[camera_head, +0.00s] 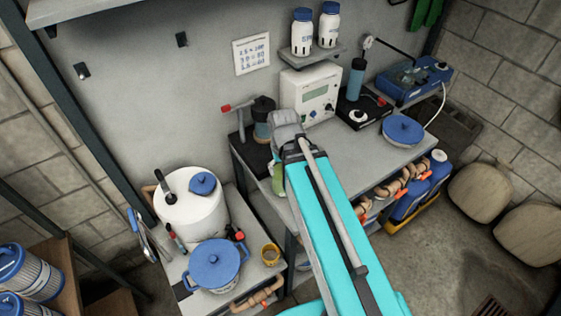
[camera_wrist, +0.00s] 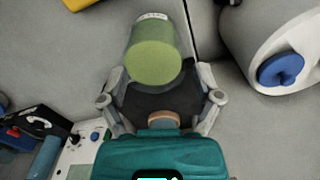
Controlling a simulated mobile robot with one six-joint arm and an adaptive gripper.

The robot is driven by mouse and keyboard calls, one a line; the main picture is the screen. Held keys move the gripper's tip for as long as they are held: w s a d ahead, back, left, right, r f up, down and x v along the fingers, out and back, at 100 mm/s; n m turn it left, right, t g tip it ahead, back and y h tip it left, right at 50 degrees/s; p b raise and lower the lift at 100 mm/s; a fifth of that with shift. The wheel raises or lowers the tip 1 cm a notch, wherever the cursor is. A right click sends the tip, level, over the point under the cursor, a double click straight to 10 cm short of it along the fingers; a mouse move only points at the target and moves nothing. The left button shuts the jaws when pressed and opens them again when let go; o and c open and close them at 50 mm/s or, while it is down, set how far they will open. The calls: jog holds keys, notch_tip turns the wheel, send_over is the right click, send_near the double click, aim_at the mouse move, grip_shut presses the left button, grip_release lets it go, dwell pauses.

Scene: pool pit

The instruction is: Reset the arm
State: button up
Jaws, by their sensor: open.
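My arm (camera_head: 335,225) is teal and reaches from the bottom of the head view up over the front left of the workbench. Its grey wrist end (camera_head: 287,130) is near the bench's left edge, and the fingers are hidden there. In the wrist view my gripper (camera_wrist: 160,85) has its two grey fingers spread apart. A green cylinder (camera_wrist: 154,62) with a white label shows just beyond and between them; I cannot tell whether it touches them. A green thing (camera_head: 279,180) partly shows below the wrist in the head view, perhaps the same cylinder.
The workbench (camera_head: 375,150) holds a white meter (camera_head: 311,95), a blue-lidded dish (camera_head: 403,129) and a red-handled device (camera_head: 262,118). Floor at right is partly clear.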

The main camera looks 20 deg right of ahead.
jog(key=shift+s+d+f+b, duration=0.1)
jog(key=shift+s+f+b, duration=0.4)
jog(key=shift+f+b, duration=0.1)
